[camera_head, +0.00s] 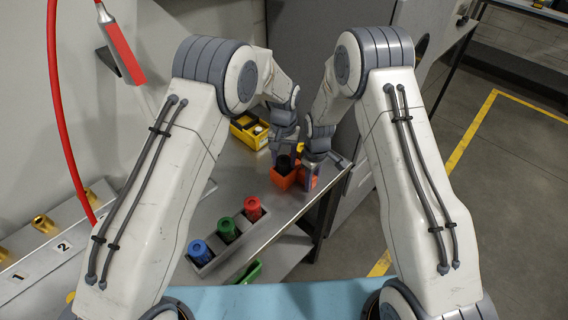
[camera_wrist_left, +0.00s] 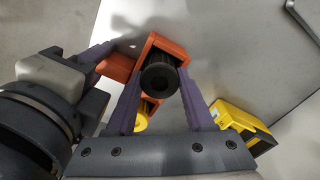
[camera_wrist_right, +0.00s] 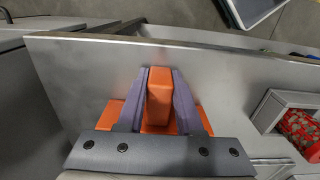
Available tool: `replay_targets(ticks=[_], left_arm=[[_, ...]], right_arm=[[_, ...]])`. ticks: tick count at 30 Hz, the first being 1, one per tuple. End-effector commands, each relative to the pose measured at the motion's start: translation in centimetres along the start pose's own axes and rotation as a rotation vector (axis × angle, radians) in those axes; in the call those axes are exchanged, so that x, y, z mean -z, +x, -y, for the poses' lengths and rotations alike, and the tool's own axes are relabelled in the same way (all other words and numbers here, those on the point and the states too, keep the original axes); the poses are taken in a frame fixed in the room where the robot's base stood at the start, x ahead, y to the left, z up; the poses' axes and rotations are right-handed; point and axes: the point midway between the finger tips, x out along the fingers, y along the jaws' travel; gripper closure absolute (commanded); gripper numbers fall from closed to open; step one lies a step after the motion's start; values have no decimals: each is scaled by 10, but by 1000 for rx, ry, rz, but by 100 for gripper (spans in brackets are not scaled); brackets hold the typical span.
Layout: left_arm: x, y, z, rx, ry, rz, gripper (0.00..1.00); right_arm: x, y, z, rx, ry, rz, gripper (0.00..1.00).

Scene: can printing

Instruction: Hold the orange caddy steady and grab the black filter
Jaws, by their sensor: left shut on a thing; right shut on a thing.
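The orange caddy (camera_head: 284,179) stands on the metal table near its right edge. The black filter (camera_head: 284,164) sits upright in the caddy; its round, hollow top (camera_wrist_left: 160,78) shows in the left wrist view. My left gripper (camera_head: 285,152) is shut on the filter, one purple finger on each side. My right gripper (camera_head: 313,170) is shut on an upright orange part of the caddy, seen between its fingers in the right wrist view (camera_wrist_right: 159,95). A yellow round piece (camera_wrist_left: 141,121) shows in another part of the caddy. The filter's lower part is hidden inside the caddy.
A yellow box (camera_head: 249,130) with black contents stands behind and left of the caddy. Blue (camera_head: 199,251), green (camera_head: 228,229) and red (camera_head: 252,208) cylinders stand in a grey rack nearer me. The table's edge is close to the caddy's right.

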Motion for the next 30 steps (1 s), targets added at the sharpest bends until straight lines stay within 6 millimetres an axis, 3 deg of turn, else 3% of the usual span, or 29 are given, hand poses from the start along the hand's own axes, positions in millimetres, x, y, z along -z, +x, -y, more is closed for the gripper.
replay_targets(ticks=[6,12,24,25,27,30], left_arm=[[1,-46,0,-1,0,-5,100],[1,-79,0,0,-1,-3,100],[0,-90,0,1,-1,1,100],[0,-90,0,1,-1,1,100],[0,-90,0,1,-1,1,100],[0,-90,0,1,-1,1,100]], right_arm=[[1,-1,0,-1,0,-2,100],[1,-1,0,-1,0,-2,100],[1,-1,0,-1,0,-2,100],[1,-1,0,-1,0,-2,58],[1,-1,0,-1,0,-2,31],[0,0,0,-1,0,-1,30]])
